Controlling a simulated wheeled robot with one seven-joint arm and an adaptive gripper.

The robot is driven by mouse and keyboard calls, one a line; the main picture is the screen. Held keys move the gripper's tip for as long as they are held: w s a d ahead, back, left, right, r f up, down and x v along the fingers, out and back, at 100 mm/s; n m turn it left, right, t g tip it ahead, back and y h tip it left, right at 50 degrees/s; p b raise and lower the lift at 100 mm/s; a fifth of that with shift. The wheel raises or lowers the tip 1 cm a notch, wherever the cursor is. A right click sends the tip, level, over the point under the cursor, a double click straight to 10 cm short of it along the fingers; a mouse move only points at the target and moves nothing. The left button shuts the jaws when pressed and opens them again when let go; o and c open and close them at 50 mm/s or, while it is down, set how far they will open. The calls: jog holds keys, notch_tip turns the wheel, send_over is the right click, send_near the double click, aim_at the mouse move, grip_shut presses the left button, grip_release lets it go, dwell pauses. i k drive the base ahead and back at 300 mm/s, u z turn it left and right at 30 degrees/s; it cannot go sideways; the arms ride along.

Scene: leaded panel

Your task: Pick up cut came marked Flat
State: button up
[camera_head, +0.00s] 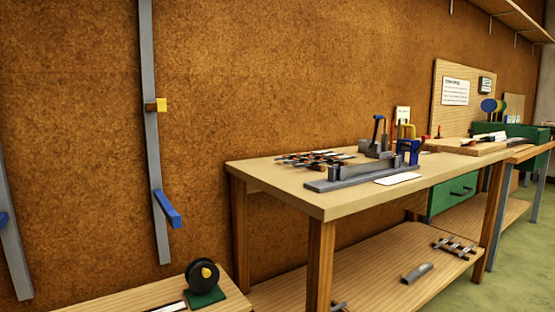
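I cannot pick out a came marked Flat; no such label is readable in the head view. Several thin dark strips with orange parts (315,158) lie on the wooden workbench (270,172), near its back left. A few grey strips laid crosswise (455,247) are on the shelf under the bench. A short grey bar (417,272) lies on that shelf too, nearer the front. My gripper is not in view.
A long grey tool (345,180) and a blue clamp-like tool (408,150) stand on the bench beside a white card (397,178). A black reel (201,276) stands on a low surface at left. A brown wall runs behind. Green floor is clear at right.

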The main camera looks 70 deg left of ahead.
aim_at(306, 155)
jog(key=k, duration=0.5)
jog(key=u, duration=2)
